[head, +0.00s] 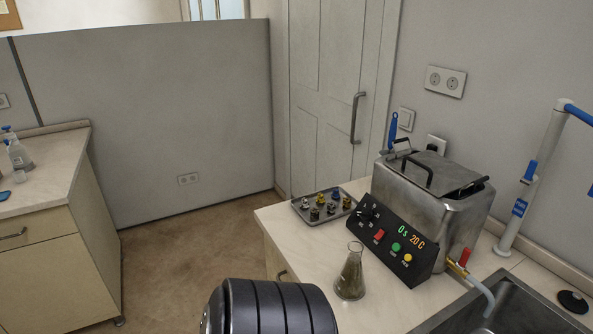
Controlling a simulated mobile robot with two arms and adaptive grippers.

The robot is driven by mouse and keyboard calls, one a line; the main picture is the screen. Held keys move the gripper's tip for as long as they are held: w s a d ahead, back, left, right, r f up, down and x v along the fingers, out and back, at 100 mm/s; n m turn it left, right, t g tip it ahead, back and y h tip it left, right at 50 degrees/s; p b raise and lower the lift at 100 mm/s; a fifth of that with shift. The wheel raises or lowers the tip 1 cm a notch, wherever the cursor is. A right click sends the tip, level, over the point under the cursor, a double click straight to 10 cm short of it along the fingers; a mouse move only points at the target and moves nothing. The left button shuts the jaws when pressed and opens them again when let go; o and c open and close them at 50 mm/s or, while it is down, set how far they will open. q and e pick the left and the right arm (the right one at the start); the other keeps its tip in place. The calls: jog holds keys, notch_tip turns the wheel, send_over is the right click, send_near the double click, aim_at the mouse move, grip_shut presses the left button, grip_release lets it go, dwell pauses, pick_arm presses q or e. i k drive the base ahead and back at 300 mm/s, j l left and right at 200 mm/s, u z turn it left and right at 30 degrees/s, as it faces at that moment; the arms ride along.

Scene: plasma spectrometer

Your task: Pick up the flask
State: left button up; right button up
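The flask (350,279) is a clear conical glass vessel with a narrow neck. It stands upright on the pale counter (385,308), in front of the metal bath's control panel. Its lower part looks dark greenish-brown; I cannot tell whether that is its content or what shows through the glass. A dark rounded ribbed part, likely a link of my own arm, fills the bottom centre, left of the flask in the picture. Neither of my grippers shows in the head view.
A metal bath (440,210) with a lid and a black control panel (392,240) stands behind the flask. A tray (312,218) of small parts lies at the counter's far left. A sink (470,315) with a tap is at right. Counter left of the flask is clear.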

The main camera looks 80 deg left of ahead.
aim_at(350, 284)
jog(key=u, duration=1.95)
